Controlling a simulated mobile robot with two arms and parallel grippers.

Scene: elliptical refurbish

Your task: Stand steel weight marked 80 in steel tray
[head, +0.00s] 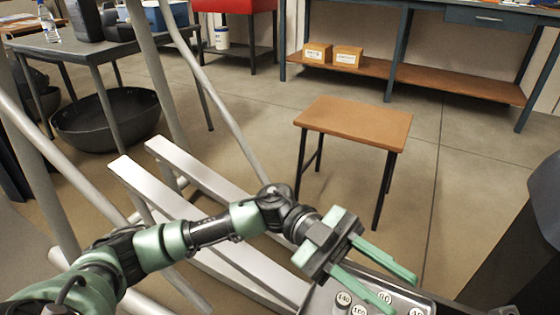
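My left gripper (398,292) reaches in from the left, with its two green fingers spread apart over the bottom edge of the head view. Nothing shows held between them. Below and around the fingers is a grey metal surface (322,299) with several round weight tops, cut off by the frame. One top, partly between the fingers, seems to read 80 (385,296). Others seem to read 140 (344,298), 160 (359,310) and 40 (417,312). I cannot tell whether the fingers touch any weight, or which part is the steel tray. My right gripper is out of view.
A small brown-topped table (355,122) stands ahead, bare. A workbench with a low shelf (430,80) holding two cartons (332,54) is behind. A grey table (88,48) and a black tub (107,120) are at left. A dark object (515,240) stands at right. Floor between is clear.

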